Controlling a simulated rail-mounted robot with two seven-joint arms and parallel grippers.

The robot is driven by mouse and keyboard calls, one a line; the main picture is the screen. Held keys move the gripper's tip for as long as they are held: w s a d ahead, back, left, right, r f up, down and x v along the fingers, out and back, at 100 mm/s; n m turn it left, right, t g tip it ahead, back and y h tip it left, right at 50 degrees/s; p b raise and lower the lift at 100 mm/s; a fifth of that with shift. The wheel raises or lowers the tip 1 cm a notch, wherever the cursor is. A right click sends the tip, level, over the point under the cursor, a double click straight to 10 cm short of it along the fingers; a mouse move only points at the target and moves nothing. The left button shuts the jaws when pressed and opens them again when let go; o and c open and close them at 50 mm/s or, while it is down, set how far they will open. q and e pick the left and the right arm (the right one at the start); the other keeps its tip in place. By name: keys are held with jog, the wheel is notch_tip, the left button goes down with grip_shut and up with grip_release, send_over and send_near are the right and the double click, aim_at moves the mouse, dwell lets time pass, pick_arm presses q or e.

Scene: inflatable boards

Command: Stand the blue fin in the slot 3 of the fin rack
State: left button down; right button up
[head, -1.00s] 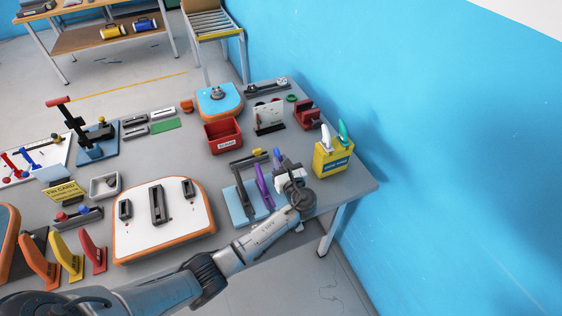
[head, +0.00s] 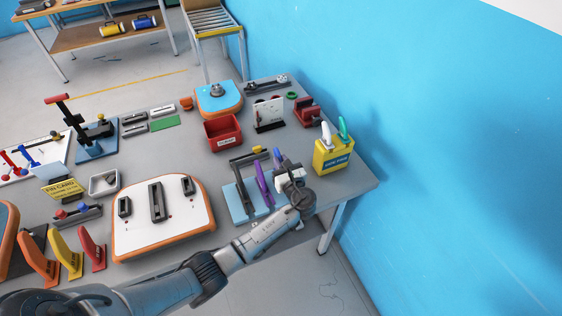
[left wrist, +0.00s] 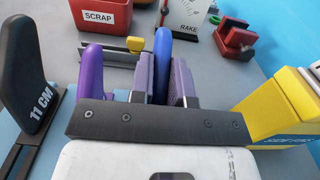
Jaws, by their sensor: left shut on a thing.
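The blue fin (left wrist: 162,52) stands upright between the fingers of my left gripper (left wrist: 163,82), which is shut on it. In the head view, the blue fin's tip (head: 278,155) shows just beyond the left gripper (head: 284,170). A light blue base (head: 233,208), which looks like the fin rack, lies left of and below the gripper. It bears a black upright piece marked 11 CM (left wrist: 30,85). A purple fin (left wrist: 90,68) stands close left of the gripper. The gripper hides the blue fin's lower edge and the slot there, so I cannot tell whether it is seated. My right gripper is out of view.
A yellow box (head: 333,157) holding white and green handled tools stands close right of the gripper. A red scrap bin (head: 222,135) and a white rake board (head: 268,115) stand behind. A white, orange-edged board (head: 190,222) lies to the left. The table's front edge is near.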

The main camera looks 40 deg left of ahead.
pick_arm(q)
jog(key=shift+f+b, duration=0.3)
jog(key=shift+f, duration=0.5)
jog(key=c, duration=1)
grip_release()
jog(key=shift+d, duration=0.1)
jog(key=p+v, duration=0.1)
jog(key=v, duration=1.2)
jog(key=shift+s+d, duration=0.2)
jog(key=shift+d, duration=0.1)
